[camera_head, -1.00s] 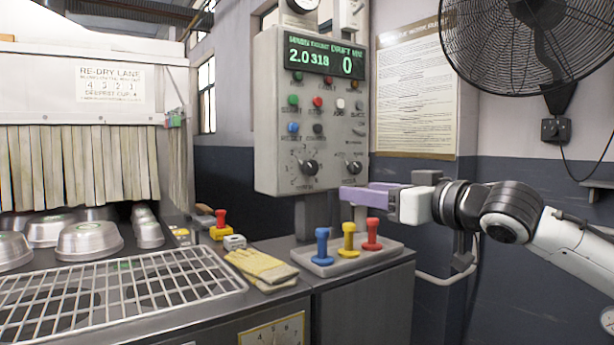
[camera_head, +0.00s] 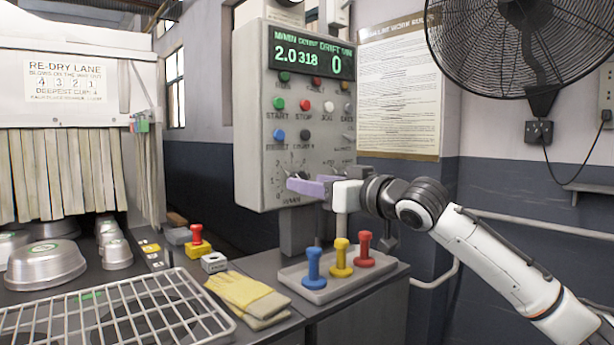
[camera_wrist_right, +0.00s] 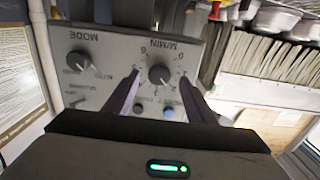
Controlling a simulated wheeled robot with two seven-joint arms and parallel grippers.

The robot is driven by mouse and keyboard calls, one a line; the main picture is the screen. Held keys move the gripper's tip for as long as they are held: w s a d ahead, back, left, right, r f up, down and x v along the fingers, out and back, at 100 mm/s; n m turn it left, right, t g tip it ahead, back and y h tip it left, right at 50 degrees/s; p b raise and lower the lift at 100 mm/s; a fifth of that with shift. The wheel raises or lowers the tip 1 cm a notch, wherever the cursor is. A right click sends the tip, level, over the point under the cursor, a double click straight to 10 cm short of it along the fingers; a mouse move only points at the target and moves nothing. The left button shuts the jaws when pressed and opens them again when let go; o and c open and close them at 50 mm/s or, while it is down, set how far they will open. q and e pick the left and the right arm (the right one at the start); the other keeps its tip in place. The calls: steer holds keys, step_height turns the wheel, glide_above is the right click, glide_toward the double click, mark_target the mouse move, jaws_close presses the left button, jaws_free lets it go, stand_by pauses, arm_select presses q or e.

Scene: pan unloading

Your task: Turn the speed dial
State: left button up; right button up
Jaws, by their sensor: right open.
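The speed dial, marked M/MIN, is a dark round knob (camera_wrist_right: 160,75) on the grey control panel (camera_head: 252,130), low on its left side in the head view. My right gripper (camera_head: 292,184) has purple fingers and is open in front of the dial, partly covering it in the head view. In the right wrist view, the dial shows between the two fingers of the right gripper (camera_wrist_right: 160,84), with one finger on each side. I cannot tell whether they touch the knob. The panel display (camera_head: 312,55) reads 2.0, 318 and 0. My left gripper is out of view.
The MODE knob (camera_wrist_right: 80,62) is beside the speed dial. Several coloured buttons, including a green one (camera_head: 278,104), sit above it. Below are a tray (camera_head: 305,290) of blue, yellow and red handled pieces and yellow gloves (camera_head: 248,296). A fan (camera_head: 525,45) is at the upper right.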

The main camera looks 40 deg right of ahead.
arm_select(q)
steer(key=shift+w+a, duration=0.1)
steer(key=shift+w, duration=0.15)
arm_select(e)
steer(key=shift+w, duration=1.15)
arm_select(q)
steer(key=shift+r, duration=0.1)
arm_select(e)
steer(key=c, duration=1)
arm_select(q)
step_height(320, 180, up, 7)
steer(key=p, duration=1)
arm_select(e)
steer(key=n, duration=0.8)
steer(key=shift+c, duration=0.2)
arm_select(q)
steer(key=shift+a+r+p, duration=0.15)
steer(key=shift+p, duration=0.15)
arm_select(e)
steer(key=shift+n, duration=0.4)
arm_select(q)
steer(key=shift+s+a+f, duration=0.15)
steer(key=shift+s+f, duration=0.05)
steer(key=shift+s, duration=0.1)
